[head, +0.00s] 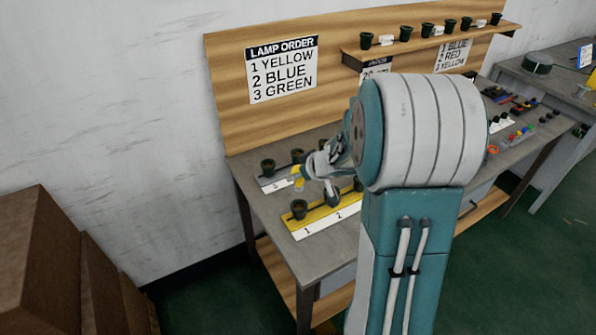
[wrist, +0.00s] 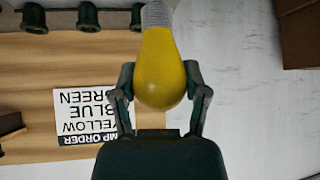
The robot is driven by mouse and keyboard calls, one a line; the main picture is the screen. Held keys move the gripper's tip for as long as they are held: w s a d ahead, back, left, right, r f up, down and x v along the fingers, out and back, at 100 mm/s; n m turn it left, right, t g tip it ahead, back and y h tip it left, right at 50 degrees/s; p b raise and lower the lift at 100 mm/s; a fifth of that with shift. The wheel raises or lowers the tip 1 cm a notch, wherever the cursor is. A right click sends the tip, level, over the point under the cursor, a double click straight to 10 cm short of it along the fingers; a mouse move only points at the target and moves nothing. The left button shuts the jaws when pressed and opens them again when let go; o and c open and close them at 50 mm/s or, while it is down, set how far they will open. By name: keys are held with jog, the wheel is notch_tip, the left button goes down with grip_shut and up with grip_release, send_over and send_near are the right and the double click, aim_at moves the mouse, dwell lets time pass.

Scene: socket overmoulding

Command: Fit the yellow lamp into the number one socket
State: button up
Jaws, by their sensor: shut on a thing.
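The yellow lamp (wrist: 160,75) sits between the two fingers of my gripper (wrist: 160,93), its grey threaded base at the top of the wrist view. In the head view the lamp (head: 298,182) is a small yellow patch beside my gripper (head: 309,172). The number one socket (head: 299,208) is a dark, empty-looking cup at the left end of a yellow strip (head: 318,218), above the label 1. The lamp appears behind and above this socket, apart from it. The number two socket is partly hidden by my gripper.
A grey strip (head: 272,183) with dark sockets lies behind the yellow one on the workbench (head: 262,205). A lamp order sign (head: 282,70) reads 1 yellow, 2 blue, 3 green. A shelf (head: 430,43) with several sockets is above. Cardboard boxes (head: 60,270) stand left.

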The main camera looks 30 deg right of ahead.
aim_at(299, 187)
jog(key=shift+f, duration=2.6)
jog(key=shift+f, duration=1.2)
jog(key=o, duration=1.1)
jog(key=shift+s+r, duration=0.1)
jog(key=v, duration=1.1)
jog(key=shift+s+r, duration=0.25)
